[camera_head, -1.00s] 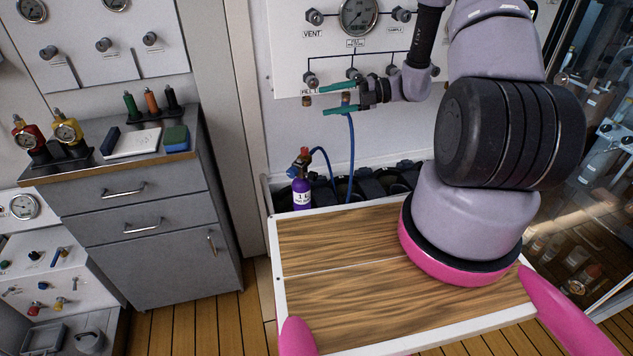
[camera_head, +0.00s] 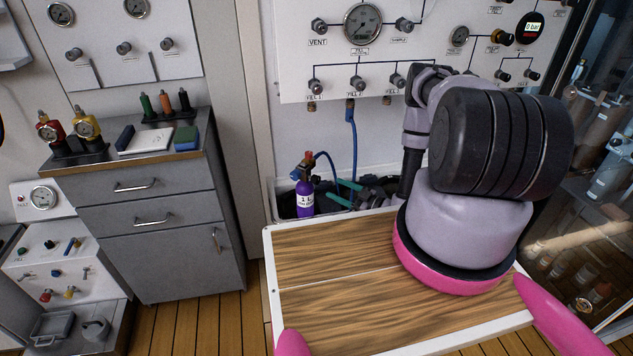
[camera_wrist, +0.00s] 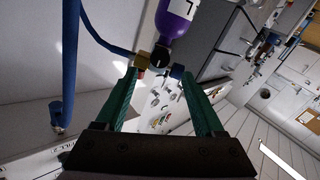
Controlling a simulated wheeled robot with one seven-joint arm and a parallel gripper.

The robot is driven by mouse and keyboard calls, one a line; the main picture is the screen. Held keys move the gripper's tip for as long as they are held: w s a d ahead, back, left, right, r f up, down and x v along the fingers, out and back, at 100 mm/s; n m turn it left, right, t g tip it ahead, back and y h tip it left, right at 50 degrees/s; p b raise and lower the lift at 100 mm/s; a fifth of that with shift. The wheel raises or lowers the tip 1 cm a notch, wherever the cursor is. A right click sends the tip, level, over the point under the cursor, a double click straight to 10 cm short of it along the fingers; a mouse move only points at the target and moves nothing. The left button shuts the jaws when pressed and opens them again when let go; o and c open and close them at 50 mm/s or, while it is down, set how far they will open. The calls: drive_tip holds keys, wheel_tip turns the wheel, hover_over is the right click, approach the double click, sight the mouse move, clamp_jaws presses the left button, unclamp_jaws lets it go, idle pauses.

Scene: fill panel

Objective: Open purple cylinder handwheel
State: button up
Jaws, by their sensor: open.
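The purple cylinder (camera_head: 305,201) stands upright behind the wooden table top, with a white label and a valve on top. Its small dark blue handwheel (camera_head: 295,175) faces left. A brass fitting with a blue hose (camera_wrist: 142,60) lies near the left fingertip. My gripper (camera_head: 336,190) has green fingers, spread apart, just right of the cylinder. It also shows in the wrist view (camera_wrist: 159,76). I cannot tell whether the fingers touch the valve.
The wooden table top (camera_head: 330,260) is bare in front. The fill panel (camera_head: 345,90) with gauges and valves is on the wall above. A blue hose (camera_head: 352,135) hangs from it beside my gripper. A grey cabinet (camera_head: 160,240) stands left.

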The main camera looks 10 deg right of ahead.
sight(318, 181)
drive_tip(key=x, duration=0.9)
clamp_jaws()
